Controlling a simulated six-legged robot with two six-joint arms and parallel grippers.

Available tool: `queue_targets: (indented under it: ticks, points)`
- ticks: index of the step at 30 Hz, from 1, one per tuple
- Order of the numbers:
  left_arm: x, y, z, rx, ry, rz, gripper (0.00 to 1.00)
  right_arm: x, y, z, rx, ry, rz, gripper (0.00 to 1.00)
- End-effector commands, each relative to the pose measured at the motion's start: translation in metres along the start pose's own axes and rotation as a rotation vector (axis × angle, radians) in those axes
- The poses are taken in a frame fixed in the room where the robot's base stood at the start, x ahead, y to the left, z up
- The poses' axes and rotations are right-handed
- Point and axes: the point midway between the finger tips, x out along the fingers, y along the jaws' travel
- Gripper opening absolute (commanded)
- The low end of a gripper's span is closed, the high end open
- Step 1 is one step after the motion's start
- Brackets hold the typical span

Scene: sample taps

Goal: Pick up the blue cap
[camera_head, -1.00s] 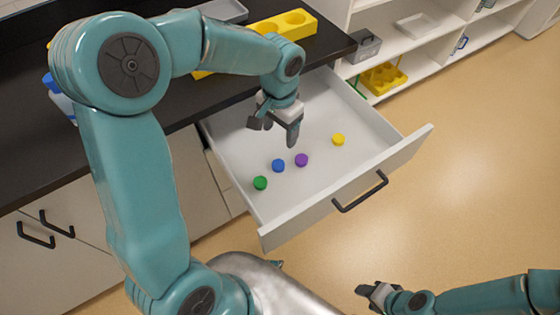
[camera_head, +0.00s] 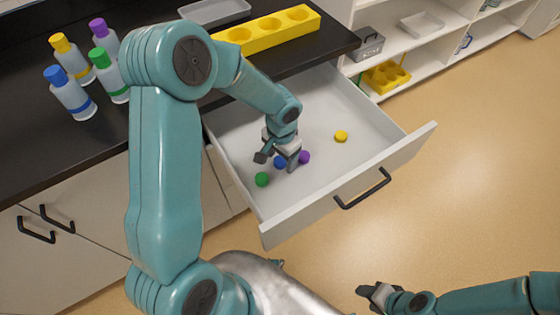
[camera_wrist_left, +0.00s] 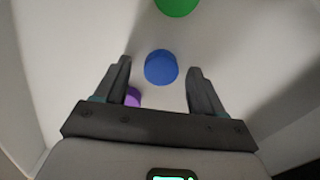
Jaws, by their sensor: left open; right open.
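The blue cap (camera_head: 280,162) lies on the floor of the open drawer (camera_head: 330,185), partly hidden by my left gripper in the head view. In the left wrist view the blue cap (camera_wrist_left: 161,67) shows between and just beyond the fingertips, apart from both. My left gripper (camera_head: 276,162) is open and empty, pointing down into the drawer just above the caps; it also shows in the left wrist view (camera_wrist_left: 160,75). My right gripper (camera_head: 376,293) is at the lower right, away from the drawer, and holds nothing that I can see.
A green cap (camera_head: 262,179) and a purple cap (camera_head: 304,157) lie close to the blue one. A yellow cap (camera_head: 341,136) lies farther right. The drawer front (camera_head: 350,185) and walls bound the space. Several capped bottles and a yellow rack (camera_head: 268,30) stand on the black counter.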

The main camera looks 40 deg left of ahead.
Motion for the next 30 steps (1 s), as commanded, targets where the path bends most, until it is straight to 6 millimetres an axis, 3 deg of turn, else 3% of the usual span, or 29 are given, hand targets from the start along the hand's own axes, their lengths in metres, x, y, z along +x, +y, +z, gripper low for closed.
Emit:
queue_targets:
  ticks: [3,8,9,22,26,30]
  points:
    - [0.000,0.000,0.000,0.000,0.000,0.000,0.66,0.000,0.000,0.000,0.000,0.000,0.000,0.49]
    - [-0.001,0.000,0.000,-0.001,0.000,0.000,0.14,0.000,0.000,0.000,0.000,0.000,0.000,0.49]
    - [-0.001,0.000,0.000,-0.001,0.000,0.000,0.10,0.000,0.000,0.000,0.000,0.000,0.000,0.49]
    - [-0.006,0.000,0.000,-0.002,0.002,0.000,0.09,-0.001,0.000,0.000,0.000,0.000,0.000,0.49]
    - [-0.022,-0.001,-0.001,-0.001,0.004,-0.002,0.09,-0.003,-0.001,0.000,0.000,0.000,0.000,0.49]
    - [-0.055,0.000,-0.001,-0.002,0.007,-0.002,0.09,-0.006,-0.002,0.000,0.000,0.000,0.000,0.49]
